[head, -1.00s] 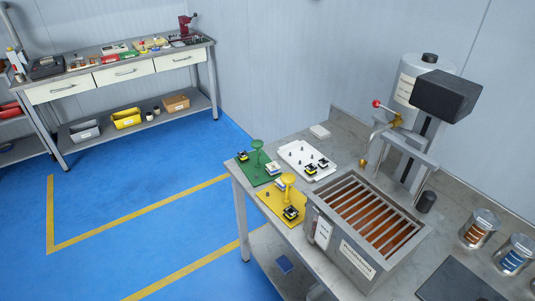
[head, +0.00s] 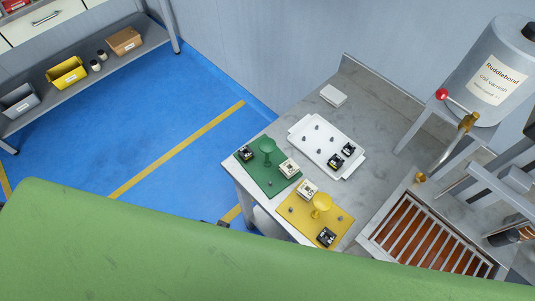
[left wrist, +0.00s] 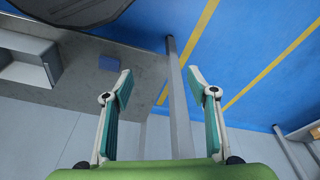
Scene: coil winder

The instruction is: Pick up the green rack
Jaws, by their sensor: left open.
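The green rack (head: 270,184) lies flat at the left corner of the workbench in the head view. It has an upright green mushroom-shaped handle (head: 267,146), a black part (head: 246,153) at its far left corner and a pale part (head: 289,168) at its right edge. My left gripper (left wrist: 159,72) is open and empty in the left wrist view, with floor and a bench leg showing beyond its fingers. The rack cannot be made out in that view. In the head view my green arm covers the lower left and hides most of that gripper. My right gripper is not in view.
A yellow rack (head: 334,220) with a yellow handle stands close beside the green one. A white tray (head: 305,122) with pegs and black parts lies behind. The slatted tank (head: 372,236) and the varnish drum (head: 491,112) stand to the right. The floor left of the bench is open.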

